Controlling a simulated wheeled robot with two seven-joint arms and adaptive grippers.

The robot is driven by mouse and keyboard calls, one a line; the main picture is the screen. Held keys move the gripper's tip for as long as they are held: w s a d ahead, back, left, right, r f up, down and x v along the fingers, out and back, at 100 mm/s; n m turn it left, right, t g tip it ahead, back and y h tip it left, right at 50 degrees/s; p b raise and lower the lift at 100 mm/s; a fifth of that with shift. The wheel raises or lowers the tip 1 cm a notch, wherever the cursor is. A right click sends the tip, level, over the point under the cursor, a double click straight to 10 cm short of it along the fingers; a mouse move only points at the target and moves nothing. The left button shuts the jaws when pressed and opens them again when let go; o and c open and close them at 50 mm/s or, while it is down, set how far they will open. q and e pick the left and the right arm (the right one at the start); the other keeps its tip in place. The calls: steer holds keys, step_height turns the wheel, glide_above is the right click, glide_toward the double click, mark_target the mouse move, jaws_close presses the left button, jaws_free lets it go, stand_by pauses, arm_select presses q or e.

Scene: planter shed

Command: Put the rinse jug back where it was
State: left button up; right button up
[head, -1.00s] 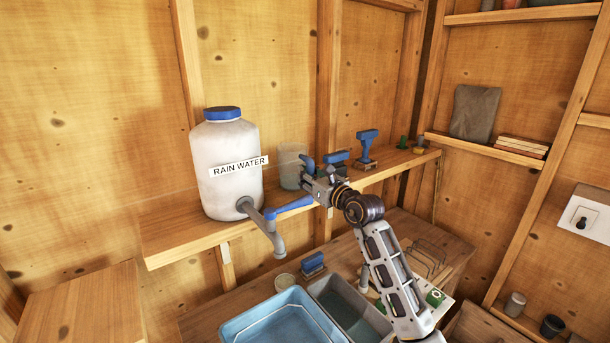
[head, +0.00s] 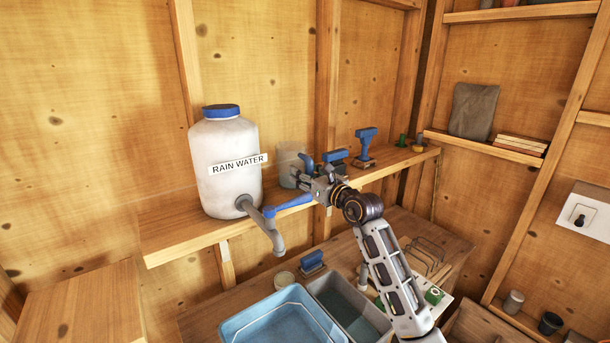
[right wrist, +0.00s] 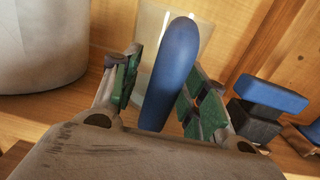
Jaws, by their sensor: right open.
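The rinse jug (head: 287,165), a clear, see-through jug with a blue handle (right wrist: 172,72), stands upright on the wooden shelf (head: 190,238), just right of the rain water container. My right gripper (head: 305,180) is at the jug's handle side. In the right wrist view its green-padded fingers (right wrist: 165,85) are open on either side of the handle, with a visible gap on the right. The jug body shows faintly behind the handle, and its base is partly hidden by the gripper. My left gripper is not in view.
The rain water container (head: 227,185) with its blue-levered tap (head: 275,238) stands close left. A blue-topped brush (right wrist: 268,100) and a blue-handled tool (head: 366,145) stand to the right on the shelf. Below are a blue basin (head: 235,330) and a grey basin (head: 320,290).

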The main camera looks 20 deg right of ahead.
steer(key=shift+r, duration=0.15)
steer(key=shift+s+d, duration=0.25)
steer(key=shift+s, duration=0.4)
steer(key=b+v, duration=0.2)
steer(key=v, duration=0.8)
steer(key=shift+s+b, duration=0.3)
steer(key=shift+d, duration=0.2)
